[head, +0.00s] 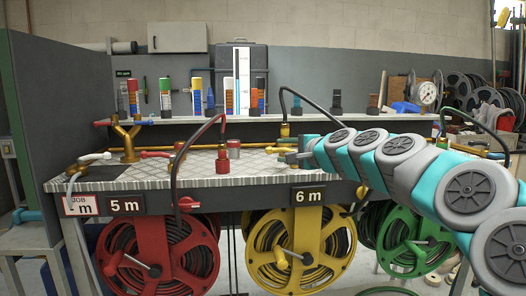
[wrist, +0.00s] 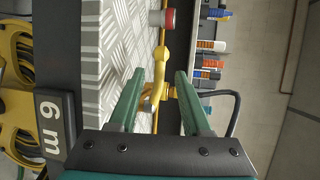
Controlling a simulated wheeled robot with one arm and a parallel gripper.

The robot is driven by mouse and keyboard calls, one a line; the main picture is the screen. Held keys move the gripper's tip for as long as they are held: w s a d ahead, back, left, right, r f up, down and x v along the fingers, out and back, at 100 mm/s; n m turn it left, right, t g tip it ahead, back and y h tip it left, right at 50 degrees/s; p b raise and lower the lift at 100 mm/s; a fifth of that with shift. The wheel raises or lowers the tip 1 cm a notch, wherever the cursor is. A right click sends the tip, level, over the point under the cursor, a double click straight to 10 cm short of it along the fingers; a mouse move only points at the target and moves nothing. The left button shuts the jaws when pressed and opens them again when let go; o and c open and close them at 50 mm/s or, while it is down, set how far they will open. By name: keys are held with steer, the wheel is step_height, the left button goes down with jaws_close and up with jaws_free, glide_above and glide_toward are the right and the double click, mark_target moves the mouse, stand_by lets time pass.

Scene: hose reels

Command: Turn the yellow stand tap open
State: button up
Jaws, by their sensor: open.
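The yellow stand tap (head: 284,140) stands at the back of the metal bench, above the "6 m" sign (head: 308,195). In the head view my gripper (head: 291,157) is right beside it and partly covers it. In the wrist view the tap's yellow lever (wrist: 161,66) lies in the gap between my two green fingers (wrist: 159,76), with space showing on both sides. My gripper is open and not closed on anything. Whether a finger touches the tap's body lower down cannot be told.
A red-handled tap (head: 158,154) is further left. A dark hose (head: 312,103) arches over the tap. Yellow (head: 299,287) and red (head: 187,225) reels hang below the bench.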

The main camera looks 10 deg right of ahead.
mark_target(275, 151)
steer(key=shift+p+x, duration=0.3)
steer(key=shift+x, duration=3.3)
jaws_close()
steer(key=shift+f, duration=0.1)
